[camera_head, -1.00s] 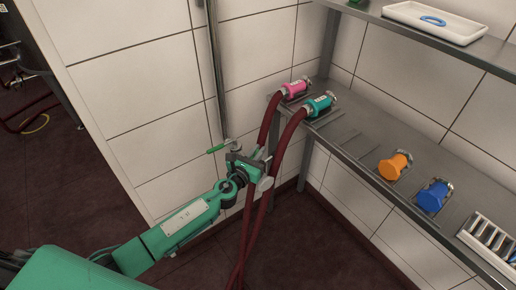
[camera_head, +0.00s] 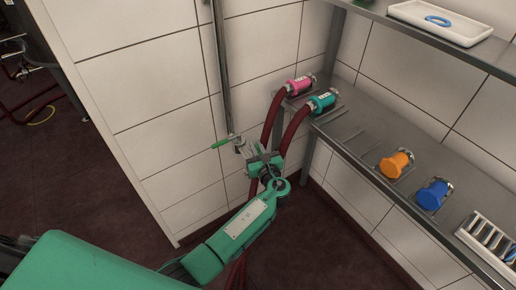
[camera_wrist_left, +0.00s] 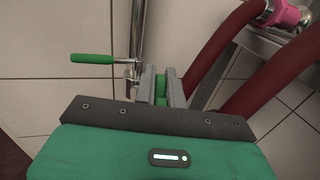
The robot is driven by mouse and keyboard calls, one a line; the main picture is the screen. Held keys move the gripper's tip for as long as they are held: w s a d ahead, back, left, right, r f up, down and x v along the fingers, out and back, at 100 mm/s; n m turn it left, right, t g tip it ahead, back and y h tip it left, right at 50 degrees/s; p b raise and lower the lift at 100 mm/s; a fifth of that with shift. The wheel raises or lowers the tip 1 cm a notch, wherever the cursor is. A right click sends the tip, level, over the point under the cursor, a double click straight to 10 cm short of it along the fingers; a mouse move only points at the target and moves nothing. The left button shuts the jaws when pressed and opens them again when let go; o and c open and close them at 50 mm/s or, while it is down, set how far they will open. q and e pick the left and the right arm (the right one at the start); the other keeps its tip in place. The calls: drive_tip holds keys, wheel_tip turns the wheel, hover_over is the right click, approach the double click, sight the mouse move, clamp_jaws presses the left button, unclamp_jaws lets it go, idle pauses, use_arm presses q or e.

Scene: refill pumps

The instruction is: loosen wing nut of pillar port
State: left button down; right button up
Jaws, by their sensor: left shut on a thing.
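The pillar (camera_head: 225,75) is a grey vertical pipe on the white tiled wall. Its port (camera_head: 238,140) is a small metal fitting with a green lever handle (camera_head: 221,143) pointing left. In the left wrist view the handle (camera_wrist_left: 92,58) and the fitting (camera_wrist_left: 130,75) lie just left of my fingers. My left gripper (camera_head: 256,153) is at the port, its arm coming up from below. In the left wrist view its fingers (camera_wrist_left: 164,80) are close together, shut on the wing nut, which they mostly hide. My right gripper is not in view.
Two dark red hoses (camera_head: 273,120) hang close to my left gripper from pink (camera_head: 300,84) and teal (camera_head: 322,102) couplings on the steel shelf (camera_head: 372,135). Orange (camera_head: 396,164) and blue (camera_head: 432,194) caps and a white rack (camera_head: 487,238) are further right.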

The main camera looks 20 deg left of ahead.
use_arm(q)
drive_tip(key=n+g+y, duration=0.1)
drive_tip(key=n+g+y+b, duration=0.1)
drive_tip(key=n+g+y, duration=0.1)
drive_tip(key=shift+s+a+f+g+y, duration=0.1)
drive_tip(key=shift+s+g+y, duration=0.05)
drive_tip(key=shift+g+y, duration=0.15)
drive_tip(key=shift+n+g+y+b, duration=0.4)
drive_tip(key=shift+n+g+y, duration=0.1)
drive_tip(key=shift+n+g, duration=0.3)
drive_tip(key=shift+s+a+n+g+y, duration=0.15)
drive_tip(key=shift+n+g+y, duration=0.3)
drive_tip(key=shift+g, duration=0.25)
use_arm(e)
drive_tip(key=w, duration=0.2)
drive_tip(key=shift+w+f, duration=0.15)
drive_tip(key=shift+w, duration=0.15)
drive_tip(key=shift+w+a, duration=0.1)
use_arm(q)
drive_tip(key=shift+g, duration=0.3)
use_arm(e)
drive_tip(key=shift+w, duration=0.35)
use_arm(q)
drive_tip(key=c, duration=1.5)
unclamp_jaws()
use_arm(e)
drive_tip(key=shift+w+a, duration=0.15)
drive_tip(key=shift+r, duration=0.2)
